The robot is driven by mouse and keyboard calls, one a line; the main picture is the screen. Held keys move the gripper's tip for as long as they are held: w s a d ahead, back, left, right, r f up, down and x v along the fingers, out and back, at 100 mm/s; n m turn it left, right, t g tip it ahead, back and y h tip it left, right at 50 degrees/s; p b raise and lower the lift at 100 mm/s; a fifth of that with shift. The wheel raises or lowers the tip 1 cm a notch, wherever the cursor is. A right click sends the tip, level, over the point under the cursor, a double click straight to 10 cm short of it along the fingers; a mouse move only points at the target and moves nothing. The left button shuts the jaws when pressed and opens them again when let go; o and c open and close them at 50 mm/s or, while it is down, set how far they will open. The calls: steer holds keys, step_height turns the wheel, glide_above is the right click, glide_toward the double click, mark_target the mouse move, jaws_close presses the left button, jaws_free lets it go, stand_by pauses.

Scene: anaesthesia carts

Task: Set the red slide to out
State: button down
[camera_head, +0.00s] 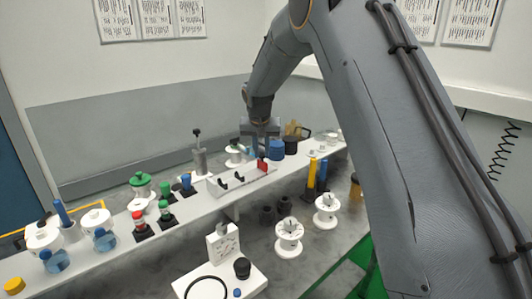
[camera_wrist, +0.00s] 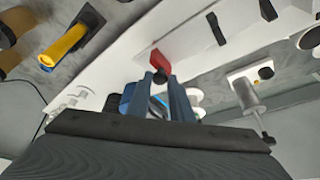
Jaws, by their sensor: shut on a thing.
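The red slide (camera_head: 263,166) is a small red tab at the right end of a white panel (camera_head: 246,181) on the long white shelf. Two black slides (camera_head: 223,182) (camera_head: 239,178) sit to its left on the same panel. My gripper (camera_head: 263,154) reaches down from behind the panel and is shut on the red slide. In the wrist view, my gripper's blue-grey fingertips (camera_wrist: 163,77) close around the lower part of the red slide (camera_wrist: 160,60), whose top stays visible. The black slides (camera_wrist: 215,28) (camera_wrist: 268,10) also show there, apart from the fingers.
A grey syringe-like post (camera_head: 200,160) and a white knob (camera_head: 235,155) stand behind the panel. Blue and green bottles (camera_head: 187,183) stand left of it. Yellow and blue cylinders (camera_head: 312,175) and white spools (camera_head: 289,238) are in front. Blue and black round things (camera_head: 278,149) crowd the gripper's right.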

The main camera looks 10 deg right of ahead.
steer(key=shift+d, duration=0.15)
steer(key=c, duration=1.6)
jaws_free()
steer(key=shift+w+d, duration=0.1)
steer(key=shift+d, duration=0.1)
steer(key=shift+o, duration=0.2)
steer(key=shift+a, duration=0.15)
steer(key=shift+a+r, duration=0.1)
steer(key=shift+r, duration=0.35)
steer(key=b+v, duration=0.2)
steer(key=v, duration=0.5)
steer(key=shift+s+f, duration=0.1)
steer(key=shift+s, duration=0.15)
